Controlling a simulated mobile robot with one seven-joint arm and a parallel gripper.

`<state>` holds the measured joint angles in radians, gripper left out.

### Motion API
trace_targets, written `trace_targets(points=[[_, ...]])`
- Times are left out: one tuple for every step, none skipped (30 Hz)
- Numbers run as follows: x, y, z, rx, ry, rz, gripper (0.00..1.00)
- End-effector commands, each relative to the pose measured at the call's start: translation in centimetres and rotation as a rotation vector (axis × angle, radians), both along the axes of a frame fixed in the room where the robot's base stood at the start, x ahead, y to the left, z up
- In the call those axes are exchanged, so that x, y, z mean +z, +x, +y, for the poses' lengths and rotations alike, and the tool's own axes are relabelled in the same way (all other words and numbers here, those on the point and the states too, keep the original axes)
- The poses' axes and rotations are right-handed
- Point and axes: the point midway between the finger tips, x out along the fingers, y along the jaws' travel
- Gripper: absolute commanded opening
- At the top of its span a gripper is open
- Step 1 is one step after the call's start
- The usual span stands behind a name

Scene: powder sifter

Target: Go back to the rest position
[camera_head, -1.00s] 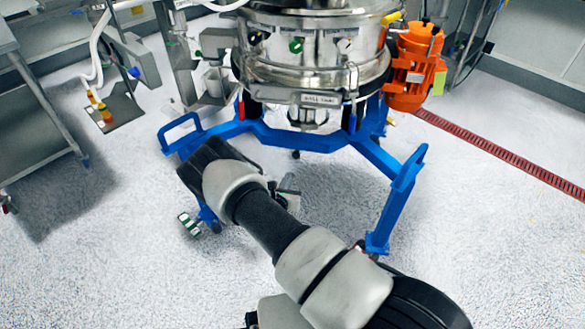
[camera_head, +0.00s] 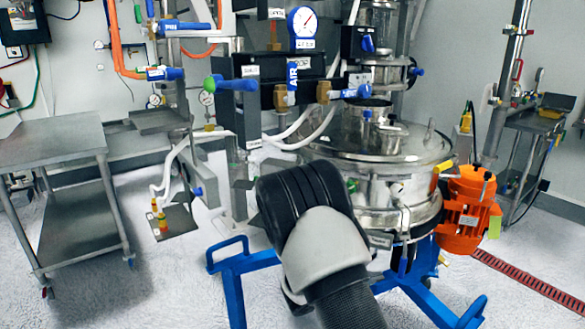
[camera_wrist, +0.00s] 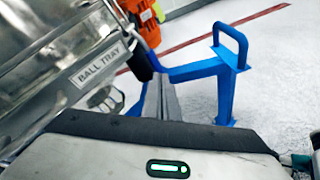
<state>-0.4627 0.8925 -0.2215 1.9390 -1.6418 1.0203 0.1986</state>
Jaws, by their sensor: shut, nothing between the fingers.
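My gripper (camera_wrist: 162,84) shows in the wrist view as grey fingers held together, empty, above the dark edge of its body. In the head view my arm rises in front of the sifter and hides the gripper. The sifter (camera_head: 400,215) is a round steel machine on a blue frame (camera_head: 232,290), standing right of my arm. In the wrist view its steel side (camera_wrist: 45,60) fills the upper left, with a "BALL TRAY" label. A blue frame leg (camera_wrist: 226,95) stands right of the fingers. I cannot tell the exact gap between gripper and sifter.
An orange motor (camera_head: 466,215) sits at the sifter's right side. A steel table (camera_head: 55,140) stands at the left. A valve panel with a gauge (camera_head: 303,22) is behind my arm. A red floor grate (camera_head: 530,280) runs at the right. Floor is open at the lower left.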

Motion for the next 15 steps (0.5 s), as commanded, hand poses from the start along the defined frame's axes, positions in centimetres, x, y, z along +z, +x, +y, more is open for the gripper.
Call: trace_targets(points=[[2.9,-1.4,-1.2,-0.096,0.073,-0.049,0.00],[4.1,-2.4,-1.9,-0.150,0.115,-0.070,0.00],[5.7,-3.8,-2.5,-0.219,0.172,-0.099,0.00],[6.8,-4.9,-2.9,-0.271,0.218,-0.122,0.00],[7.8,-6.0,-3.3,-0.320,0.262,-0.143,0.00],[9.1,-7.5,-3.7,-0.386,0.323,-0.172,0.00],[10.0,-8.7,-3.8,-0.431,0.369,-0.192,0.00],[10.8,-9.9,-3.9,-0.477,0.417,-0.213,0.00],[11.9,-11.4,-4.0,-0.534,0.481,-0.242,0.00],[12.6,-12.6,-3.9,-0.577,0.530,-0.263,0.00],[13.4,-13.7,-3.8,-0.615,0.579,-0.282,0.00],[14.3,-15.2,-3.5,-0.665,0.647,-0.310,0.00],[14.9,-16.3,-3.2,-0.701,0.699,-0.330,0.00],[15.5,-17.4,-2.9,-0.737,0.750,-0.352,0.00],[16.3,-18.8,-2.4,-0.779,0.820,-0.378,0.00]])
